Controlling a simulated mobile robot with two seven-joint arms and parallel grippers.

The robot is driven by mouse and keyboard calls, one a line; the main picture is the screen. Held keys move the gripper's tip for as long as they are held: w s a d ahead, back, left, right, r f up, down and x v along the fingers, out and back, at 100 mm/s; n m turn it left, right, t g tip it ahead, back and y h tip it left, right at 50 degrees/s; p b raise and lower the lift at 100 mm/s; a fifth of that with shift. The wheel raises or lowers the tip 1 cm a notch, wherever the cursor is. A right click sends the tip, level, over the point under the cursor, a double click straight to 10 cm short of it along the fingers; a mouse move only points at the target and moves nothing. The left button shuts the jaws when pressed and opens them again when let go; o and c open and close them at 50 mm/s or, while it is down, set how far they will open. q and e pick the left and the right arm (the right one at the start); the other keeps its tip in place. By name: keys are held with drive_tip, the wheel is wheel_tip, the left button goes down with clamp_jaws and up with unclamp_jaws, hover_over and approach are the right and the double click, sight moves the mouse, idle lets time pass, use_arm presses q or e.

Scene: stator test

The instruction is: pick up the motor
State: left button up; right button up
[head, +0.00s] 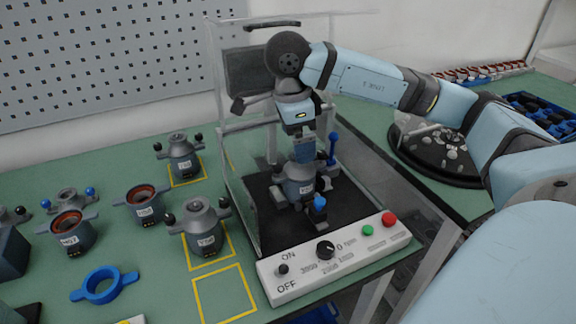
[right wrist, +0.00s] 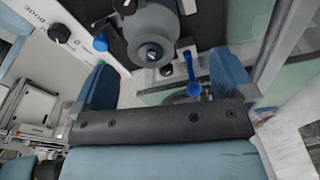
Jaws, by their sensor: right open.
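A grey motor (head: 299,186) stands upright on the black floor of the clear-walled test stand (head: 345,219). Its top with a central shaft also shows in the right wrist view (right wrist: 152,35). My right gripper (head: 304,150) reaches down inside the stand, just above the motor. In the right wrist view my gripper's two blue fingers (right wrist: 165,76) are wide apart, with nothing between them, and the motor lies ahead of the gap. Blue-knobbed levers (head: 320,202) (head: 333,138) flank the motor. My left gripper is not in view.
More motors stand on the green table, two in yellow squares (head: 206,232) (head: 181,156). An empty yellow square (head: 224,295) and a blue ring (head: 104,286) lie in front. A control panel (head: 335,257) edges the stand. A black round tray (head: 437,147) is at right.

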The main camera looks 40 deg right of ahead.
sight(301, 177)
drive_tip(key=shift+s+f+b, duration=0.15)
drive_tip(key=shift+s+f, duration=0.1)
drive_tip(key=shift+f, duration=0.35)
drive_tip(key=shift+s+f+b, duration=0.15)
drive_tip(key=shift+s+f, duration=0.1)
drive_tip(key=shift+f, duration=0.35)
wheel_tip(301, 177, down, 4)
drive_tip(key=shift+s+d+f+b, duration=0.1)
drive_tip(key=shift+f+b, duration=0.1)
drive_tip(key=shift+b, duration=0.3)
drive_tip(key=shift+r, duration=0.1)
drive_tip(key=c, duration=1.4)
drive_tip(key=shift+c, duration=0.2)
